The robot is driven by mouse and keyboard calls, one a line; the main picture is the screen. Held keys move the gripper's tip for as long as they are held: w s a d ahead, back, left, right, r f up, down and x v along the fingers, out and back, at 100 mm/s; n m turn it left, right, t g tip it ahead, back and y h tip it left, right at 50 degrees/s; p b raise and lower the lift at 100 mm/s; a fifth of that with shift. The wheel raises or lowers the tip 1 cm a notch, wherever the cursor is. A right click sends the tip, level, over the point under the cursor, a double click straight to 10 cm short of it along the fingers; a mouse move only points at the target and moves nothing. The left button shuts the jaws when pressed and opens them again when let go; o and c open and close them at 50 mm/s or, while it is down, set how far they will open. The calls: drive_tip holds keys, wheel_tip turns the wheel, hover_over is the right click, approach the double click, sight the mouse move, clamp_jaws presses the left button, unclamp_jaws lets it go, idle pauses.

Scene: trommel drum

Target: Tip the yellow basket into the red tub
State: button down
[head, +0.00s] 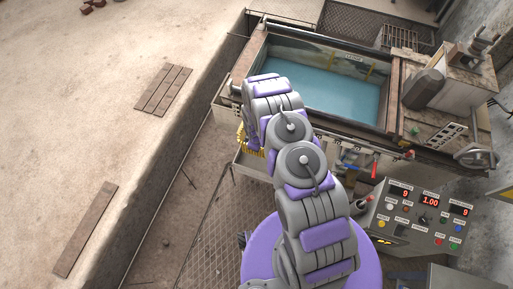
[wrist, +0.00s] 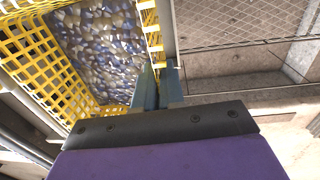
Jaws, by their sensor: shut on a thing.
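The yellow basket (wrist: 75,78) is a plastic mesh basket, large in the left of the wrist view. Many small grey-blue and cream pieces (wrist: 102,38) lie inside it. My gripper (wrist: 159,75) is shut on the basket's wall, one finger on each side of it. In the head view only a small part of the yellow basket (head: 243,139) shows, at the left of my arm; my arm hides the rest and the gripper. I cannot make out a red tub in either view.
A tank of blue-green water (head: 325,83) with a wooden and metal rim stands beyond my arm. A control panel (head: 420,217) with red number displays is at right. A long ledge edge runs down the left; planks (head: 163,90) lie on the sandy ground.

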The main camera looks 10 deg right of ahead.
drive_tip(key=shift+r+p, duration=0.7)
drive_tip(key=shift+r, duration=1.8)
wheel_tip(320, 180, up, 7)
drive_tip(key=p, duration=0.2)
drive_tip(key=shift+r, duration=0.1)
drive_tip(key=shift+w+r+p, duration=0.1)
drive_tip(key=shift+r+p, duration=0.75)
drive_tip(key=shift+r, duration=2.05)
